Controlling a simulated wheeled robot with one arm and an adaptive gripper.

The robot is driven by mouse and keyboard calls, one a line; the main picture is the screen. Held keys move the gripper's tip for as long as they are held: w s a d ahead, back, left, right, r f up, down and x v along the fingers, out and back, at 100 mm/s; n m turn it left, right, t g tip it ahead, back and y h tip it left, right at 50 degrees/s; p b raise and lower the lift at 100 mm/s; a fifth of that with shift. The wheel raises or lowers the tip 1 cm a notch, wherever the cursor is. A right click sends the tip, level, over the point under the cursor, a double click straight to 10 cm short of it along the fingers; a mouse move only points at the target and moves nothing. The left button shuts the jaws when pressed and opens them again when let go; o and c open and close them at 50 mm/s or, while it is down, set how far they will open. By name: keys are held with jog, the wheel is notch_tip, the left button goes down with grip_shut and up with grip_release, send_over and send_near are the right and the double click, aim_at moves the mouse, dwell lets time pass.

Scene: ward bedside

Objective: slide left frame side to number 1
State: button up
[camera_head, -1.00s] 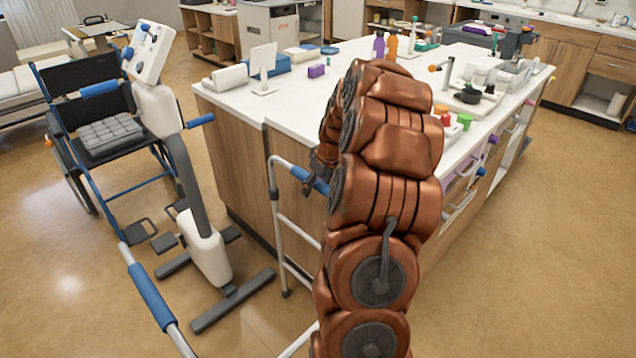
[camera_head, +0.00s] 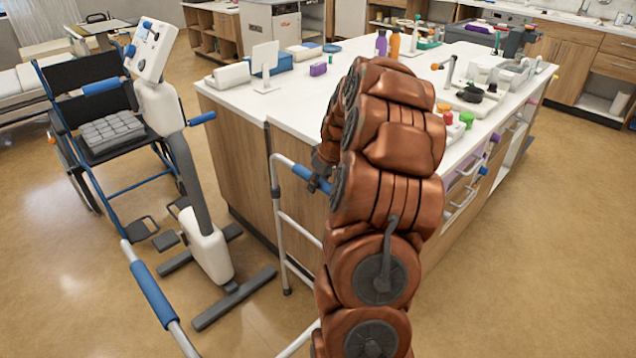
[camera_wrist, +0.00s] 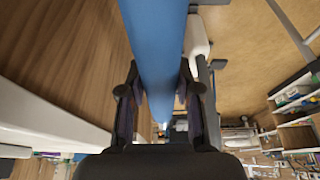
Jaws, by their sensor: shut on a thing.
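A grey tubular walking frame with blue grips stands beside the counter. My gripper (camera_head: 320,183) is shut on the blue grip (camera_head: 306,173) of the frame side (camera_head: 276,215) nearest the counter. In the wrist view the grip (camera_wrist: 157,30) runs between the two dark fingers of my gripper (camera_wrist: 160,82). The other frame side's blue grip (camera_head: 153,293) is at the lower left, free of my gripper. My arm hides part of the frame. I see no number 1 marking in these views.
The white-topped counter (camera_head: 290,108) stands close behind the held side. Bare floor (camera_head: 520,260) lies to the right.

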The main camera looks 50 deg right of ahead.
aim_at(325, 181)
jog(key=shift+f, duration=0.15)
jog(key=shift+f+b, duration=0.6)
jog(key=shift+f, duration=0.5)
jog(key=o, duration=1.3)
jog(key=shift+v, duration=3.55)
